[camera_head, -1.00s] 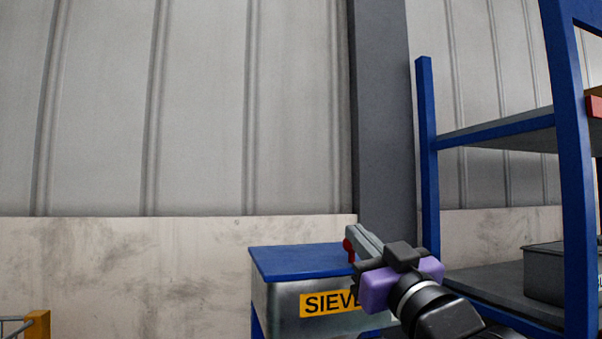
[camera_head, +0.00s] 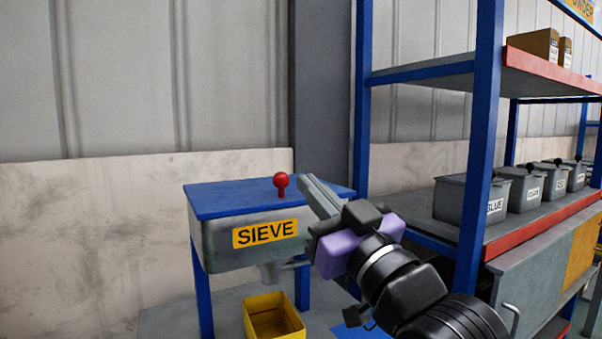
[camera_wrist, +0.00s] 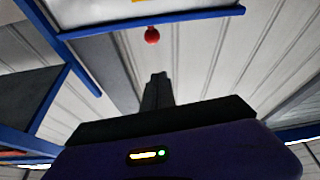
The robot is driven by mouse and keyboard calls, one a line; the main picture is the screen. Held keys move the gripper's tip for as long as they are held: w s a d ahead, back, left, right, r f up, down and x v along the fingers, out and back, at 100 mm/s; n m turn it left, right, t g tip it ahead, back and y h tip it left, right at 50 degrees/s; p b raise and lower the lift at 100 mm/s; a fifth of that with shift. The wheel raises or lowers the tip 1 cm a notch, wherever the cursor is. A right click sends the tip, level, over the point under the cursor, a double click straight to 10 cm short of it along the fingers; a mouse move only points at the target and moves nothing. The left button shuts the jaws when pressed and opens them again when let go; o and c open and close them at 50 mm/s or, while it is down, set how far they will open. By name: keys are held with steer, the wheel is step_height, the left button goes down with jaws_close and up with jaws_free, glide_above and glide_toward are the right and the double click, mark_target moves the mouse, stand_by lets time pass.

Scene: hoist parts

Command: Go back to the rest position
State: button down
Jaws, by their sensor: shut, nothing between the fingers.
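My gripper (camera_head: 318,196) is raised in front of the right part of the sieve, its fingers together and empty, pointing up and to the left in the head view. In the wrist view the shut fingers of my gripper (camera_wrist: 157,88) point toward the wall panels. The sieve (camera_head: 215,238) is a grey metal box with a blue top and a yellow "SIEVE" label. A red ball knob (camera_head: 281,181) stands on its top, left of my fingertips; the knob also shows in the wrist view (camera_wrist: 152,36). My gripper hides the sieve's right side.
A yellow bin (camera_head: 272,318) stands below the sieve's spout. A blue-framed rack (camera_head: 484,130) rises at the right, with grey lidded boxes (camera_head: 464,200) on one shelf and cardboard boxes (camera_head: 534,43) above. A grey column (camera_head: 318,90) stands behind the sieve. Open space lies left of the sieve.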

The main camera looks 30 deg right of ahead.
steer(key=shift+s+f, duration=0.15)
steer(key=shift+s, duration=0.15)
steer(key=s+f+m+h, duration=0.25)
steer(key=s+f, duration=0.45)
steer(key=f, duration=0.5)
steer(key=s+f+m+h, duration=0.25)
steer(key=s+f, duration=0.55)
steer(key=f, duration=0.5)
steer(key=s+a+f+n+g+y, duration=0.2)
steer(key=s+f+g, duration=0.2)
steer(key=s+f, duration=0.6)
steer(key=s+a+f+n+g+y, duration=0.1)
steer(key=s+a+f+g+y, duration=0.2)
steer(key=s+f, duration=0.65)
step_height(320, 180, up, 21)
steer(key=s+p, duration=0.2)
steer(key=p, duration=1.7)
steer(key=shift+d+r+g+h, duration=0.2)
steer(key=shift+d+g+h, duration=0.1)
steer(key=shift+g+h, duration=0.1)
